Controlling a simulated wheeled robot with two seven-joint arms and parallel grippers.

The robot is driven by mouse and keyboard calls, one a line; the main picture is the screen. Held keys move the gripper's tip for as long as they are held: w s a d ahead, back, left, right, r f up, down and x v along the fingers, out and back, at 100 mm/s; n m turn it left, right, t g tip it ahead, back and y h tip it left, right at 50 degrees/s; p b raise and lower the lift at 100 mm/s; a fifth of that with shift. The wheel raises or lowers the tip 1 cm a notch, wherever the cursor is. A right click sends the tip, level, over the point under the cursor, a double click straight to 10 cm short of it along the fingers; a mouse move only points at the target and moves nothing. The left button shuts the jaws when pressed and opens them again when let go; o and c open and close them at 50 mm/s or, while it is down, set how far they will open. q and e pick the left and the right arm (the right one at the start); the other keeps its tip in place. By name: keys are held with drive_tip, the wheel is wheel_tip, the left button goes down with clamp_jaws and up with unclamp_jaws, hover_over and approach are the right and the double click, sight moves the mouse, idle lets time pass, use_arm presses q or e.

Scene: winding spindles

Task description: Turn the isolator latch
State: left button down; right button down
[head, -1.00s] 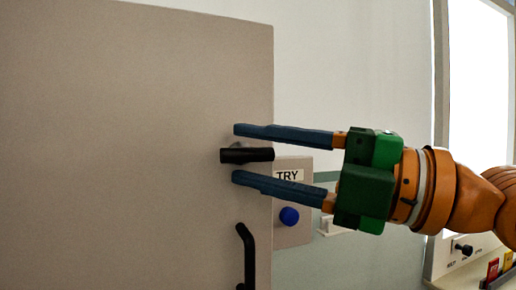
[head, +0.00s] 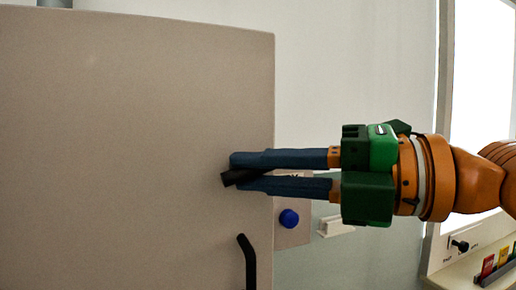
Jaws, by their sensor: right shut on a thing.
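The isolator latch (head: 234,179) is a short black lever on the grey cabinet door (head: 120,130), near its right edge. It is tilted, with its left end lower than its right. My right gripper (head: 237,172) comes in from the right, its two blue fingers closed on the latch, one above and one below. The fingers hide the latch's right part and its pivot. My left gripper is not in view.
A black door handle (head: 248,262) stands out below the latch. A blue button (head: 289,218) is on a panel behind the door's right edge. At the lower right is a shelf with coloured cards (head: 488,265) and a black knob (head: 459,245).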

drive_tip(key=n+h+p, duration=0.1)
drive_tip(key=h+p, duration=0.1)
drive_tip(key=p, duration=0.1)
drive_tip(key=r+n+h+p, duration=0.1)
drive_tip(key=n+h+p, duration=0.1)
drive_tip(key=shift+a+r+g+p, duration=0.1)
drive_tip(key=shift+g+p, duration=0.2)
drive_tip(key=shift+p, duration=0.1)
drive_tip(key=shift+a+n+h+p, duration=0.1)
drive_tip(key=shift+n+h+p, duration=0.6)
drive_tip(key=shift+h+p, duration=0.35)
drive_tip(key=shift+a+n+h+p, duration=0.1)
drive_tip(key=shift+n+h+p, duration=0.55)
drive_tip(key=shift+h, duration=0.4)
drive_tip(key=shift+a+n+t+h, duration=0.1)
drive_tip(key=shift+n+t+h, duration=0.55)
drive_tip(key=shift+h, duration=0.75)
drive_tip(key=shift+p, duration=0.3)
drive_tip(key=c, duration=0.8)
unclamp_jaws()
drive_tip(key=shift+s, duration=0.1)
